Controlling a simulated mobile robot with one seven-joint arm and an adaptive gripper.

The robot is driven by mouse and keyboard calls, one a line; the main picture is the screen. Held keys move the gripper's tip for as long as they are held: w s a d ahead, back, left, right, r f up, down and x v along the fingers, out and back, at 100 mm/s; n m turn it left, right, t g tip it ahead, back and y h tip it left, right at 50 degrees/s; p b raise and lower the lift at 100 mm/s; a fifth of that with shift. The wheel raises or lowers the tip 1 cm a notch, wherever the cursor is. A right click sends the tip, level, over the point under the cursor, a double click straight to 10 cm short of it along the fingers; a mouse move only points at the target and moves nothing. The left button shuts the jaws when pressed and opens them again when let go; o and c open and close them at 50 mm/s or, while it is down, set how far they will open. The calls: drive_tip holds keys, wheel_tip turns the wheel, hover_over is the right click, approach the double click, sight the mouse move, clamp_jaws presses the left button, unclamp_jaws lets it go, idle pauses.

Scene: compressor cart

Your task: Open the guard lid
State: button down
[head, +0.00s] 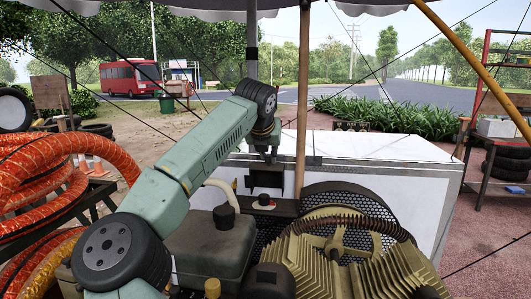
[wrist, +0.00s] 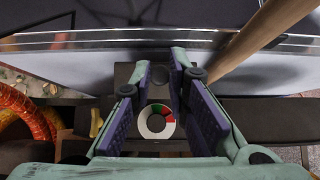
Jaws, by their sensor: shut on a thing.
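My gripper (head: 266,156) reaches down at the front edge of a white cabinet, whose pale flat top, which looks like the guard lid (head: 390,148), lies level and closed. In the wrist view my gripper (wrist: 162,82) has its two purple-padded fingers on either side of a small dark part, and is shut on it. Whether this part is the lid's handle I cannot tell. The lid's grey metal edge (wrist: 90,38) runs across the top of the wrist view. The fingertips and the arm hide the contact in the head view.
A round gauge (wrist: 157,122) with green and red marks sits below the fingers. A wooden pole (head: 303,95) stands close right of my gripper. The ribbed brass-coloured compressor (head: 345,262) and wheel guard are in front. Orange hoses (head: 70,175) lie at left.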

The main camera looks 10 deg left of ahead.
drive_tip(key=shift+w, duration=0.55)
drive_tip(key=c, duration=2.3)
unclamp_jaws()
drive_tip(key=shift+w+d+f, duration=0.1)
drive_tip(key=shift+w+f, duration=0.35)
drive_tip(key=shift+w, duration=0.1)
drive_tip(key=shift+o, duration=2)
drive_tip(key=shift+s+a+r, duration=0.1)
drive_tip(key=shift+a+r, duration=0.05)
drive_tip(key=shift+a, duration=0.1)
drive_tip(key=o, duration=0.4)
drive_tip(key=shift+d+r, duration=0.1)
drive_tip(key=v, duration=1.2)
drive_tip(key=shift+s+d, duration=0.1)
